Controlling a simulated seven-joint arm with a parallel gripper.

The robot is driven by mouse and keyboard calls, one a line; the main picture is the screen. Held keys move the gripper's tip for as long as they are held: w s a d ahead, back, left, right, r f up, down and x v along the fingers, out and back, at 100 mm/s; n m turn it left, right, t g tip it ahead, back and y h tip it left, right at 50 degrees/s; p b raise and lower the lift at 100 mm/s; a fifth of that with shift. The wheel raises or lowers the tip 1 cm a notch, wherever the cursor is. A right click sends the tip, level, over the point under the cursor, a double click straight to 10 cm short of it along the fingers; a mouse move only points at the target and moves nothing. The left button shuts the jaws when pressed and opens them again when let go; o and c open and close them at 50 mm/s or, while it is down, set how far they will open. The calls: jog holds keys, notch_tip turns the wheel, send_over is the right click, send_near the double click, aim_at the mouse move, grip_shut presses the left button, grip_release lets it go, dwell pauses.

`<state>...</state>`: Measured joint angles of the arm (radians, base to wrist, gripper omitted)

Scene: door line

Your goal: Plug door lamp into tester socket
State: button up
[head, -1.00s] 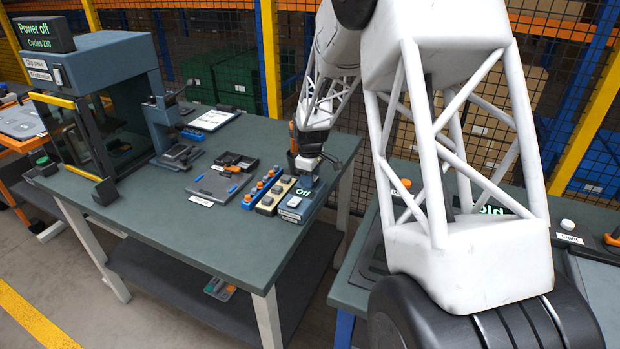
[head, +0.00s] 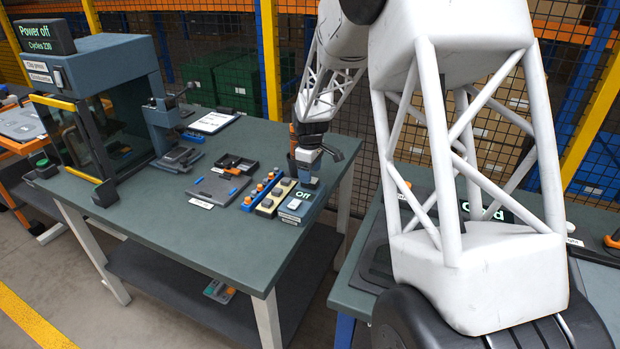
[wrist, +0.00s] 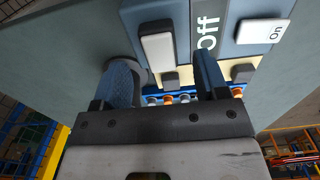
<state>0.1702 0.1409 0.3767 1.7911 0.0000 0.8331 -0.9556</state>
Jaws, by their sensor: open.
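The tester (head: 291,217) is a blue-grey box at the near right of the bench, with a display reading "Off". In the wrist view its display (wrist: 207,32) and white "On" button (wrist: 263,31) show close up. My gripper (head: 308,158) is above the tester's far end. In the wrist view my gripper (wrist: 165,78) is open, a finger on each side of a pale-topped block (wrist: 157,55) at the tester. This block looks like the door lamp; I cannot tell whether it is fully seated. Any socket beneath it is hidden.
Beside the tester are a yellow strip (head: 268,207) with grey blocks and a blue strip (head: 250,203) with orange-topped parts. A grey fixture plate (head: 218,190) lies left of them. A press (head: 100,95) stands at the far left. The bench front is clear.

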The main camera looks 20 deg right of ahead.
jog(key=shift+r, duration=2.05)
